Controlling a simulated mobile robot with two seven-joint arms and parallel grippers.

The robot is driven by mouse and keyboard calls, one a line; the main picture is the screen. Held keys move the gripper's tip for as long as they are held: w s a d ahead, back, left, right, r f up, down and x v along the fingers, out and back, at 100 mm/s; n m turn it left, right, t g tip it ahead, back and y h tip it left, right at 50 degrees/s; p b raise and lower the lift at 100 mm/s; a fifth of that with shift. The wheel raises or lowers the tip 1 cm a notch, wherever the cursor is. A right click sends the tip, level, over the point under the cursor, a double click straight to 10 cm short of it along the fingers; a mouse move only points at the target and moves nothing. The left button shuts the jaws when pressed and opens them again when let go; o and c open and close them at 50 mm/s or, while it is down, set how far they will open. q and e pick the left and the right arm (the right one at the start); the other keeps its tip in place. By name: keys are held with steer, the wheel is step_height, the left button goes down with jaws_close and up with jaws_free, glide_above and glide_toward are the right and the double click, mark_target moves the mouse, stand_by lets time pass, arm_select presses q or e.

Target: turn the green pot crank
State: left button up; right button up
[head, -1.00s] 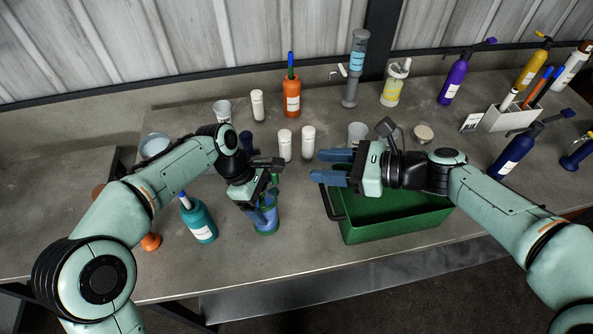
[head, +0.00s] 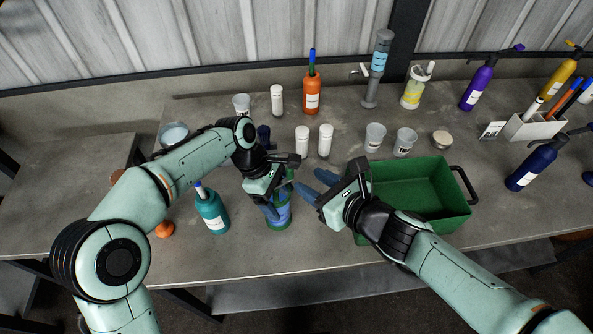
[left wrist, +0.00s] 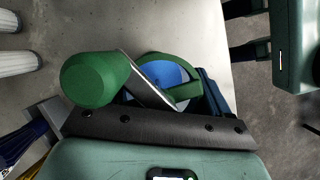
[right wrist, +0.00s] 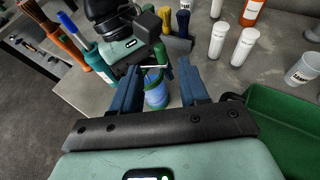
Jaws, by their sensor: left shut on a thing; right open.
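The green pot (head: 280,221) has a blue body and green base and stands upright near the table's front edge. My left gripper (head: 275,205) is shut around its body. In the left wrist view, the crank's green knob (left wrist: 96,79) sits on a silver arm (left wrist: 148,82) above the green-rimmed top (left wrist: 182,92). The knob (right wrist: 160,55) also shows in the right wrist view, between my right gripper's fingers in the picture but beyond them. My right gripper (head: 315,185) is open and empty, just right of the pot, fingers pointing at it.
A green bin (head: 425,215) stands right of the pot, under and behind my right wrist. A teal bottle (head: 213,213) stands to the left. White-capped bottles (head: 325,140) and cups (head: 404,142) stand behind. Only a narrow strip is free between pot and bin.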

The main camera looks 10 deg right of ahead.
mark_target(292, 171)
steer(key=shift+x, duration=3.1)
steer(key=shift+a, duration=0.1)
jaws_close()
